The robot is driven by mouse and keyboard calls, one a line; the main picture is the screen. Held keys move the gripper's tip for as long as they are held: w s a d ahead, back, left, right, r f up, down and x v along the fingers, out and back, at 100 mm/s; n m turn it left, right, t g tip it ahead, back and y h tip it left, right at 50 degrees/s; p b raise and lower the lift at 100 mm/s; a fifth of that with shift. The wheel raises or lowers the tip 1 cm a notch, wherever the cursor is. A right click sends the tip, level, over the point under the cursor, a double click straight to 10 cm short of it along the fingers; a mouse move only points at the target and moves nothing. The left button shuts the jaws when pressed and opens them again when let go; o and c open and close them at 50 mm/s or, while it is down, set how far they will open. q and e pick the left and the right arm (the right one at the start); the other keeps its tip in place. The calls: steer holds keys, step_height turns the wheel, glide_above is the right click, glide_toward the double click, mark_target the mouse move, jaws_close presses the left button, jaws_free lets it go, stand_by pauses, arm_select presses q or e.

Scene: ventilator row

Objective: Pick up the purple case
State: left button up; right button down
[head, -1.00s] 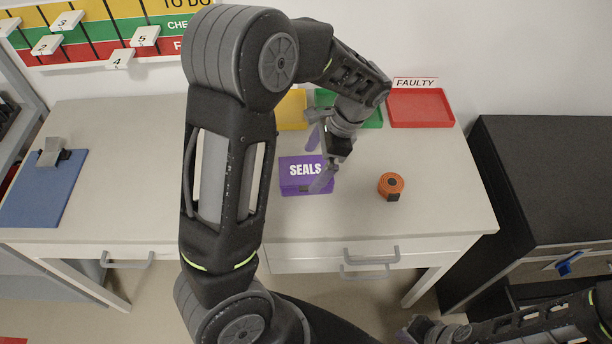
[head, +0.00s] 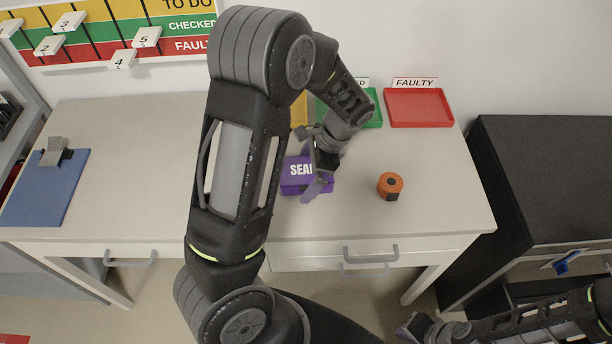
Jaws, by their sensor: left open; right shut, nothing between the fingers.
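The purple case (head: 293,182) lies on the table, with white lettering on its top that is partly hidden. My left gripper (head: 312,172) is over the right part of the case, pointing down and open. One finger reaches in front of the case's near right edge. The other finger is mostly hidden behind the gripper, and I cannot tell whether either touches the case. My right gripper (head: 408,330) is at the bottom of the view, low in front of the table, shut and empty.
An orange round object (head: 390,184) stands right of the case. Behind are a red tray (head: 419,107), a green tray (head: 374,115) and a partly hidden yellow tray (head: 299,110). A blue board (head: 40,195) lies at the left. The table (head: 120,170) is clear between.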

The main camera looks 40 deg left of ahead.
mark_target(306, 172)
arm_select(q)
steer(key=shift+c, duration=0.2)
steer(key=c, duration=1.1)
steer(key=shift+c, duration=0.2)
steer(key=shift+r, duration=0.1)
step_height(306, 172, up, 10)
steer(key=shift+f+b, duration=0.1)
steer(key=shift+b, duration=0.35)
